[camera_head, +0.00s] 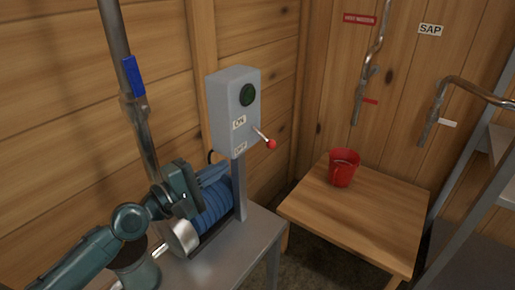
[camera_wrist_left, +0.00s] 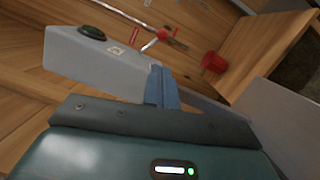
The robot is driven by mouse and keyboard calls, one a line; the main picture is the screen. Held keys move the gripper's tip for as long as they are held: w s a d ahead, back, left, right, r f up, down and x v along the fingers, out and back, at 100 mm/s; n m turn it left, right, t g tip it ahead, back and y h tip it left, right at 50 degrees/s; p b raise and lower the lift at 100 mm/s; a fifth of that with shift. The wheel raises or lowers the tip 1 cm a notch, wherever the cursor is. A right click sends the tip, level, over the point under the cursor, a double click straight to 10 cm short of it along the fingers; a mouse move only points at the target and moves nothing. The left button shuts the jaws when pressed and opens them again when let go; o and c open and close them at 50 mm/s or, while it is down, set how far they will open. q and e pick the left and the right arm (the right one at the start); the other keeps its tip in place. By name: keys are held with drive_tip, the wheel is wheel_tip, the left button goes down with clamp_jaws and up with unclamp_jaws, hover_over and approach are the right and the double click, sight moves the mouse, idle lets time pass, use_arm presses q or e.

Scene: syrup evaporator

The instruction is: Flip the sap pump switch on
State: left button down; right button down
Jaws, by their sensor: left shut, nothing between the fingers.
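The grey switch box (camera_head: 224,97) stands on a post and has a dark green round lamp (camera_head: 247,95). Its lever ends in a red knob (camera_head: 272,144), sticks out between the ON and OFF labels and slants downward in the head view. My left gripper (camera_head: 214,174) is shut and empty, below and left of the box, in front of the blue pump. In the left wrist view its blue fingers (camera_wrist_left: 161,87) are together, and the red knob (camera_wrist_left: 162,34) shows beyond them, apart from them. My right gripper is not in view.
The blue pump (camera_head: 213,203) sits on a metal bench (camera_head: 255,232) below the box. A wooden table (camera_head: 365,215) with a red cup (camera_head: 343,168) stands to the right. Pipes with a blue-handled valve (camera_head: 134,76) rise at the left; a SAP-labelled pipe (camera_head: 470,84) is at right.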

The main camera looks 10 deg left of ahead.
sight(263, 137)
use_arm(q)
drive_tip(key=p+x, duration=0.2)
drive_tip(key=x, duration=0.8)
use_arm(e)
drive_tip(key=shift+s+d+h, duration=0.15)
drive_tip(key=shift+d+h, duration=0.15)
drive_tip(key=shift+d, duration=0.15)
use_arm(q)
drive_tip(key=shift+f, duration=0.1)
